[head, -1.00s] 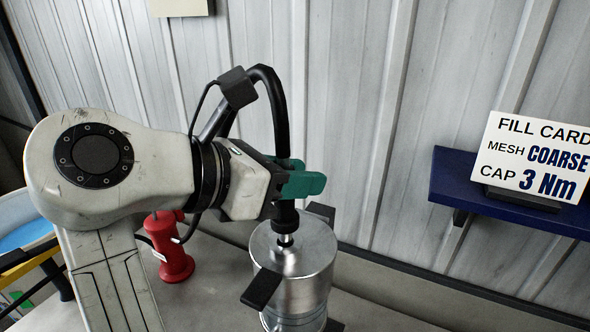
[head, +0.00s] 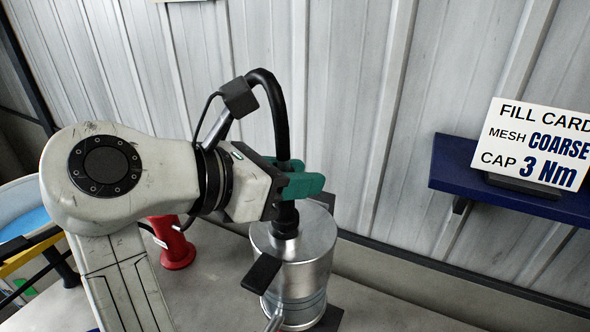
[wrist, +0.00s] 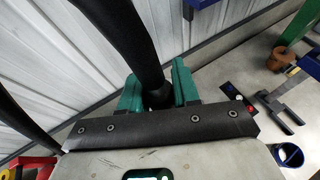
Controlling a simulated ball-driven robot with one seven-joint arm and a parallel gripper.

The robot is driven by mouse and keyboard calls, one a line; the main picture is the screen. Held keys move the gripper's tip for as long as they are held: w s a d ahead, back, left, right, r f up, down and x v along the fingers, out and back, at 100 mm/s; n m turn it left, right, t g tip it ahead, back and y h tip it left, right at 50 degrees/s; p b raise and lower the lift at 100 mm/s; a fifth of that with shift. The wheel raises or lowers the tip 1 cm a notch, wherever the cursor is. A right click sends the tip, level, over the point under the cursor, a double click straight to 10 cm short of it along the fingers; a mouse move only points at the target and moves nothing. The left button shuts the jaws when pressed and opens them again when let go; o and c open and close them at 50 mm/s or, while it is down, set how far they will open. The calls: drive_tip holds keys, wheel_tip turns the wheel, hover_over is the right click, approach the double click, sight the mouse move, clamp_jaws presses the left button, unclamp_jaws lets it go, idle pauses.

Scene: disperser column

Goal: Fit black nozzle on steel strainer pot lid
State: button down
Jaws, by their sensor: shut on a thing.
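The black nozzle (head: 285,220) hangs below the green jaws of my gripper (head: 300,185), at the end of a thick black hose (head: 278,115). My gripper is shut on it. The nozzle's lower end meets the middle of the steel strainer pot lid (head: 310,240); no gap shows, but I cannot tell how firmly it is seated. The steel pot (head: 308,280) stands upright on the bench with black clamp arms at its sides. In the wrist view the jaws (wrist: 160,92) close around the hose end, and the lid is hidden.
A red cylindrical object (head: 172,242) stands left of the pot, partly behind my arm. A blue shelf (head: 470,185) with a fill card (head: 535,145) is on the wall at right. A blue cup (wrist: 288,155) and a brown pot (wrist: 280,60) show in the wrist view.

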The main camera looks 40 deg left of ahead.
drive_tip(key=shift+f, duration=0.4)
drive_tip(key=c, duration=0.8)
unclamp_jaws()
drive_tip(key=shift+o, duration=0.2)
drive_tip(key=b+v, duration=0.2)
drive_tip(key=v, duration=0.8)
drive_tip(key=shift+s, duration=0.4)
drive_tip(key=shift+a+r, duration=0.1)
drive_tip(key=shift+r, duration=0.05)
